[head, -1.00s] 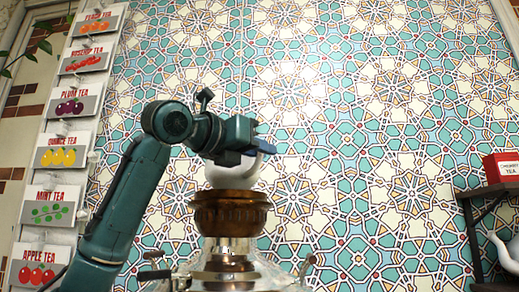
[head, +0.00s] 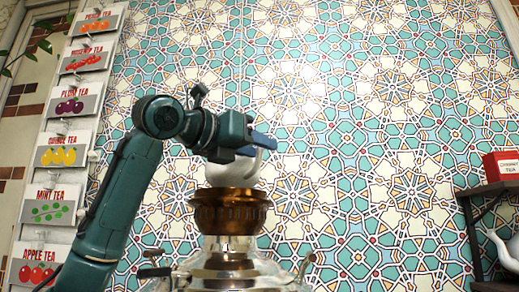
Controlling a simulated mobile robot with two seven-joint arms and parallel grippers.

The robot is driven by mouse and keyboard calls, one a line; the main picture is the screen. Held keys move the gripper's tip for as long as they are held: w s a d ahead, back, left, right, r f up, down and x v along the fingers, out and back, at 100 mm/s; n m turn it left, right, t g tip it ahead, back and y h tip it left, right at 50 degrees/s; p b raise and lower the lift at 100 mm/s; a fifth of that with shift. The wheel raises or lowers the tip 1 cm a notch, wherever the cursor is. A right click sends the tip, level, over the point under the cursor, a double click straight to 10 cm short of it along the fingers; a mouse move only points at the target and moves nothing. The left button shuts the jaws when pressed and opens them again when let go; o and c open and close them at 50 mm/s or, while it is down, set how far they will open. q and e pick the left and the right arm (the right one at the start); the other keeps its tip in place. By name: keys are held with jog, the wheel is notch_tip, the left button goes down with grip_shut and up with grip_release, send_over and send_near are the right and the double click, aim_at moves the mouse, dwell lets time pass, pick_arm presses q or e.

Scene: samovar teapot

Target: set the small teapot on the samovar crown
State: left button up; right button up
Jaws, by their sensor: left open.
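The small white teapot (head: 240,174) sits upright on the brown crown (head: 230,212) of the samovar (head: 228,268). Its upper part is hidden behind my left gripper (head: 262,142). My left gripper is open at the top of the teapot, with its blue fingers pointing right. I cannot tell whether the fingers touch the teapot. My right gripper is not in view.
A dark shelf (head: 487,189) at the right holds a red tea box (head: 503,166). Part of another white pot (head: 507,250) shows below it. Fruit tea cards (head: 62,157) hang at the left. The patterned wall (head: 360,120) is behind.

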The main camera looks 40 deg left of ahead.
pick_arm(q)
jog(key=s+a+b, duration=0.1)
jog(key=s+a, duration=0.1)
jog(key=s, duration=1)
jog(key=shift+b, duration=0.4)
jog(key=shift+w, duration=0.1)
